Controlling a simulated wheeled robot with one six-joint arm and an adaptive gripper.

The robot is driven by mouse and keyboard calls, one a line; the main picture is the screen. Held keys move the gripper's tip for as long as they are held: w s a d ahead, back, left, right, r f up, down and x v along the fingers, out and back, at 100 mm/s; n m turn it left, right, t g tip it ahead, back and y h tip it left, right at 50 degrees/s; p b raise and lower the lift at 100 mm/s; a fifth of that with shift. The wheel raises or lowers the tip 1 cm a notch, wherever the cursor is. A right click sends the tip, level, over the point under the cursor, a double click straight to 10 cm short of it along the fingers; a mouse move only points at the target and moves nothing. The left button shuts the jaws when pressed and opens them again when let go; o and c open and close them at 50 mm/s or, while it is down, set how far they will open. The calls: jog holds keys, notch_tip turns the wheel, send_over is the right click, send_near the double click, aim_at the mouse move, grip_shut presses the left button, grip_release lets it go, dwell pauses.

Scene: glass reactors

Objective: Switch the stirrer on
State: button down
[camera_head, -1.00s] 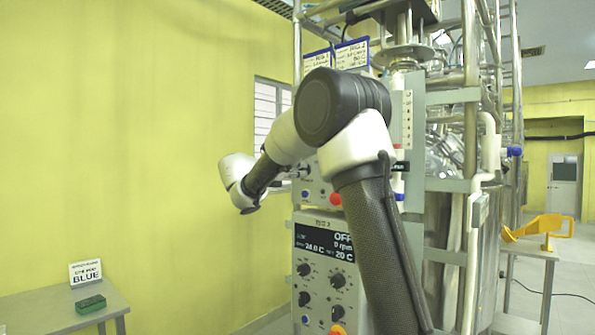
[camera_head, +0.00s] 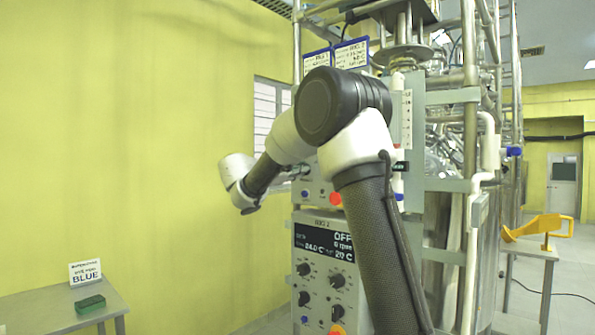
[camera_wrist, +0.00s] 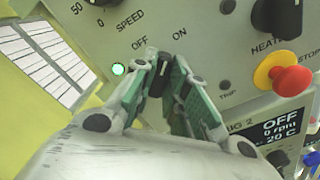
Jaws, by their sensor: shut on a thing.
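In the wrist view a small black switch knob (camera_wrist: 157,82) sits on the grey control panel (camera_wrist: 205,42), below the printed words OFF and ON. My gripper (camera_wrist: 160,72) is shut on this knob, with one green-padded finger on each side. The fingers hide part of the knob, and I cannot tell surely which word it points to. A green lamp (camera_wrist: 118,69) is lit left of the fingers. The SPEED knob (camera_wrist: 100,2) is cut off at the top edge. In the head view my arm reaches to the upper panel (camera_head: 313,190), and my gripper is hard to make out.
A red stop button (camera_wrist: 291,80) with a yellow base and a black HEAT knob (camera_wrist: 277,15) are to the right. The RIG 2 display (camera_wrist: 278,128) below reads OFF. A table (camera_head: 40,312) with a green block (camera_head: 90,303) stands at the lower left.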

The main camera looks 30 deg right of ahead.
jog(key=shift+m, duration=1.2)
jog(key=shift+f, duration=0.1)
jog(key=c, duration=1.4)
grip_release()
jog(key=v, duration=1.2)
